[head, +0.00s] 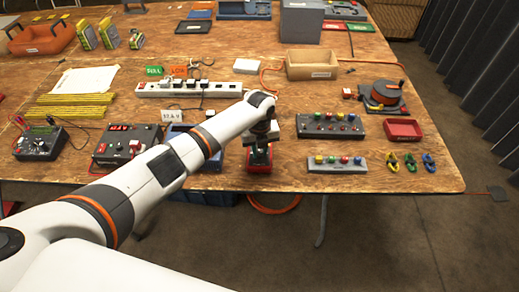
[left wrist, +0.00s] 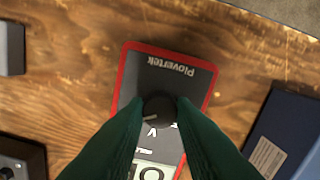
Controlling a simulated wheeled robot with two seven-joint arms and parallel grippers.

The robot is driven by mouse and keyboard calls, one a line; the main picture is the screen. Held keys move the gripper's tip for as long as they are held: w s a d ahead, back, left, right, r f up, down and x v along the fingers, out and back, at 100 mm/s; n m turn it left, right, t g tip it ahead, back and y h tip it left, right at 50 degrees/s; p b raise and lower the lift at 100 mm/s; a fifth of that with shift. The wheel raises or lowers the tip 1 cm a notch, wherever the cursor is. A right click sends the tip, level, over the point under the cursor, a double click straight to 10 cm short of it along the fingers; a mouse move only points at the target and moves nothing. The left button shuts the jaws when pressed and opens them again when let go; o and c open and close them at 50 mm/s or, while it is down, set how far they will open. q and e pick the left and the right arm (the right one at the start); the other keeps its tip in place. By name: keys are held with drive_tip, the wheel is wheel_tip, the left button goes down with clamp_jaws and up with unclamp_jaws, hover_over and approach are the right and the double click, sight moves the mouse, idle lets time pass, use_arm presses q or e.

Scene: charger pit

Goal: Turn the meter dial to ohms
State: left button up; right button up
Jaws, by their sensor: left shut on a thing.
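The meter (head: 259,168) is a red-rimmed, dark-faced device lying on the wooden table near its front edge. In the left wrist view the meter (left wrist: 184,62) shows the word "Plovertek", a round black dial (left wrist: 159,107), a "V" mark and part of a pale display. My left gripper (head: 261,145) is above the meter, with its fingers pointing down. In the left wrist view its dark green fingers are closed on the dial from both sides. The fingers hide much of the meter's face, and I cannot tell which mark the dial points to. My right gripper is not in view.
A blue tray (head: 207,164) is left of the meter. A black button panel (head: 330,125) and a grey strip with coloured buttons (head: 337,163) are to the right. A power supply box (head: 127,146) and a white power strip (head: 190,88) are to the left.

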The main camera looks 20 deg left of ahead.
sight(260, 153)
use_arm(q)
drive_tip(key=o, duration=1)
drive_tip(key=shift+d, duration=0.1)
drive_tip(key=shift+r, duration=0.15)
wheel_tip(260, 153, up, 12)
drive_tip(key=b, duration=0.1)
